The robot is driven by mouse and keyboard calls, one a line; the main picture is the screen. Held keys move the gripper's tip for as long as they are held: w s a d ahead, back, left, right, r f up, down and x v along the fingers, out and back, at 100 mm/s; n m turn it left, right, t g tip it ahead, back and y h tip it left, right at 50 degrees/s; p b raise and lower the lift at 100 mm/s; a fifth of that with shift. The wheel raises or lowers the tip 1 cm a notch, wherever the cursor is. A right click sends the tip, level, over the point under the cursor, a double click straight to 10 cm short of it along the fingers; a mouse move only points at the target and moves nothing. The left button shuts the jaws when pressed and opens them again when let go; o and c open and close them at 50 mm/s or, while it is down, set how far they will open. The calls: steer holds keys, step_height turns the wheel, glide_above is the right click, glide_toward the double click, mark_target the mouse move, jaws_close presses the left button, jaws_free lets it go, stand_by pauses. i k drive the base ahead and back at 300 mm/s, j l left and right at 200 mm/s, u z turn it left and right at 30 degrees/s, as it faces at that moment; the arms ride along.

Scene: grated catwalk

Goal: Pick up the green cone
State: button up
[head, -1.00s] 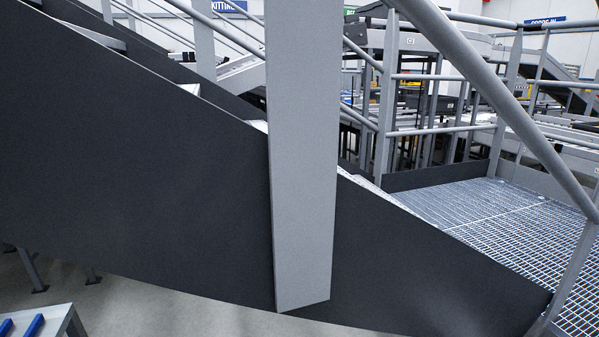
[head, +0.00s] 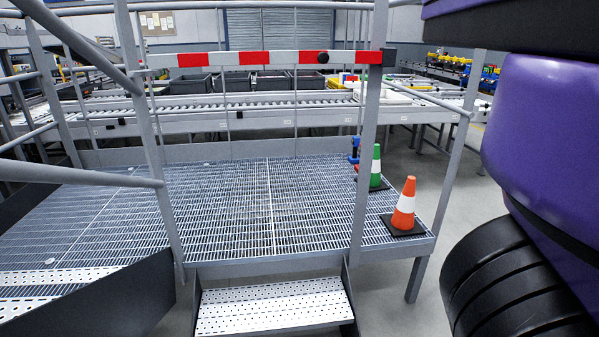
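The green cone (head: 376,165) stands upright on the grated platform (head: 225,205), near its right side. It has a white band and a dark base, and a post in front stands close to its left side. An orange cone (head: 405,205) with a white band stands upright on a black base, nearer and to the right. My gripper is not in view; a purple and black part of my arm fills the right edge.
A red and white barrier bar (head: 258,58) crosses above the platform's front opening. Perforated steps (head: 275,302) lead up below it. Grey railings (head: 150,130) stand left. A roller conveyor (head: 240,108) with dark bins runs behind. Open floor (head: 425,165) lies right of the platform.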

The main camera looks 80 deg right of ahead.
mark_target(376, 185)
steer(key=z, duration=3.25)
steer(key=i+l+z, duration=0.1)
steer(key=i+z, duration=0.4)
steer(key=i, duration=3.35)
steer(key=i+u, duration=0.25)
steer(key=i, duration=0.25)
steer(key=i+l+u, duration=0.25)
steer(key=i, duration=0.25)
steer(key=i+l+u, duration=0.25)
steer(key=i, duration=0.25)
steer(key=u, duration=2.1)
steer(key=i+u, duration=0.1)
steer(key=u, duration=0.3)
steer(key=i+j+u, duration=0.1)
steer(key=u, duration=0.3)
steer(key=i+u, duration=0.1)
steer(key=u, duration=0.25)
